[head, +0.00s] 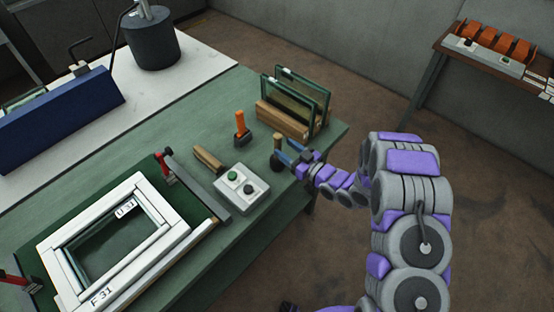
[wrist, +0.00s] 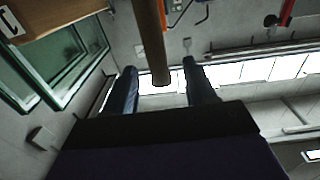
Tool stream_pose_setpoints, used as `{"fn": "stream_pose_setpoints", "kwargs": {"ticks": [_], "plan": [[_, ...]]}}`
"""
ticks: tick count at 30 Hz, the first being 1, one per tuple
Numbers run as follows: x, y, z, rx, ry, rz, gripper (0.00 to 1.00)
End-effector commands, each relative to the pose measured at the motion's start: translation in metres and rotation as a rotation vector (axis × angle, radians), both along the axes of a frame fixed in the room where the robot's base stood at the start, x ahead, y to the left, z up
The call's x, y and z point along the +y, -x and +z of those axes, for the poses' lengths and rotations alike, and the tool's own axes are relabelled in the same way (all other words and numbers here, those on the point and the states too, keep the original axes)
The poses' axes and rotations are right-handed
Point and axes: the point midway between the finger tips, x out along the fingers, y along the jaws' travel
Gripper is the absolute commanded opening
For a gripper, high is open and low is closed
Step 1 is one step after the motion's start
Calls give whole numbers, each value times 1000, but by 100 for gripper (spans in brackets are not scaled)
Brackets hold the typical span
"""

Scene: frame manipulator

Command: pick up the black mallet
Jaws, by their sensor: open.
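The black mallet (head: 276,162) stands near the right edge of the green bench, with its dark head down and its wooden handle up. My gripper (head: 285,149) is at the handle, coming from the right, with its blue fingers apart. In the wrist view, the brown wooden handle (wrist: 150,40) shows between the two open fingers of my gripper (wrist: 161,82). The fingers do not appear closed on it. The mallet's head is not clear in the wrist view. Whether a finger touches the handle I cannot tell.
Glass panes in a wooden rack (head: 283,118) stand just behind the mallet. An orange-handled tool (head: 240,124), a wooden-handled tool (head: 208,158) and a grey button box (head: 241,185) are to its left. A white frame (head: 163,243) lies at the front left.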

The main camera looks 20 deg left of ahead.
Motion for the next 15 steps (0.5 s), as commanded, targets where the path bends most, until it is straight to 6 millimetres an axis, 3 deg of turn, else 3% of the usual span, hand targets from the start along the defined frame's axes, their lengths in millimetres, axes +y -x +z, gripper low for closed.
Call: {"fn": "stream_pose_setpoints", "kwargs": {"ticks": [9,15], "plan": [[36,-18,-3,-4,-1,4,56],[47,-23,-4,0,1,1,56]]}}
